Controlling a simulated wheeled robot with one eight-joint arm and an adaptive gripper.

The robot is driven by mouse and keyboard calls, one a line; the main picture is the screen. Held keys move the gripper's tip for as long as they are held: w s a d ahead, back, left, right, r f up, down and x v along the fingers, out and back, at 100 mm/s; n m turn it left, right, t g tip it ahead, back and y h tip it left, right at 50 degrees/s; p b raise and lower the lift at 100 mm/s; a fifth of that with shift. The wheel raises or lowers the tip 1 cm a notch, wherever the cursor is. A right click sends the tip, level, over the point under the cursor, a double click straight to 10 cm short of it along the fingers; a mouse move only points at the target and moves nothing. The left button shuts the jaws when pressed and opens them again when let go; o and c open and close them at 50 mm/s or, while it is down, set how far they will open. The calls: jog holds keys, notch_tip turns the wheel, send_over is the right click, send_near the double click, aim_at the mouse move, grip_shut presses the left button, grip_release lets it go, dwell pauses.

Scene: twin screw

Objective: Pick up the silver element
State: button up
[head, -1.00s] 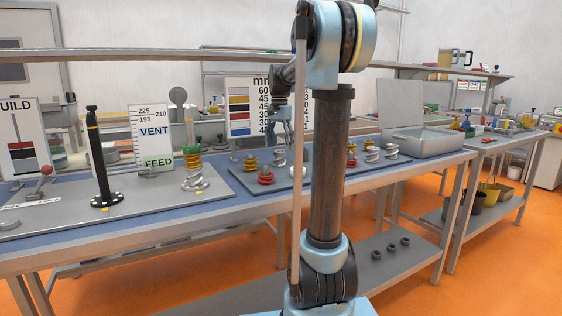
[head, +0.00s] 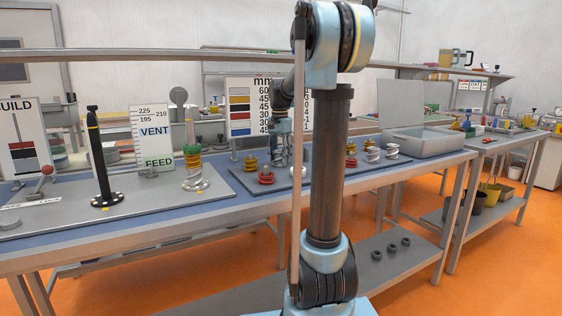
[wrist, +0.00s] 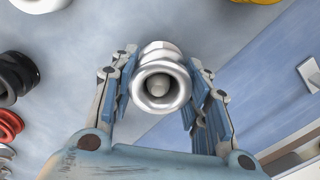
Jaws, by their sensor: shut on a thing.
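The silver element (wrist: 172,97) is a shiny ringed piece, seen end-on in the wrist view with a grey core in its bore. My gripper (wrist: 160,78) has a blue finger on each side of it, closed against its sides. In the head view my gripper (head: 282,150) is down at the grey board on the blue bench, and its fingers largely hide the element there. I cannot tell whether the element touches the board.
Red and yellow elements (head: 265,177) stand just left of my gripper, and a white ring lies close by on the right. Black (wrist: 18,75) and red (wrist: 8,125) elements lie left in the wrist view. A vertical black post (head: 98,160) and an open grey case (head: 425,140) stand farther off.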

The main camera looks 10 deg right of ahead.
jog(key=shift+r, duration=0.1)
notch_tip(320, 180, up, 10)
jog(key=shift+f, duration=0.2)
jog(key=shift+r, duration=0.1)
dwell(0.3)
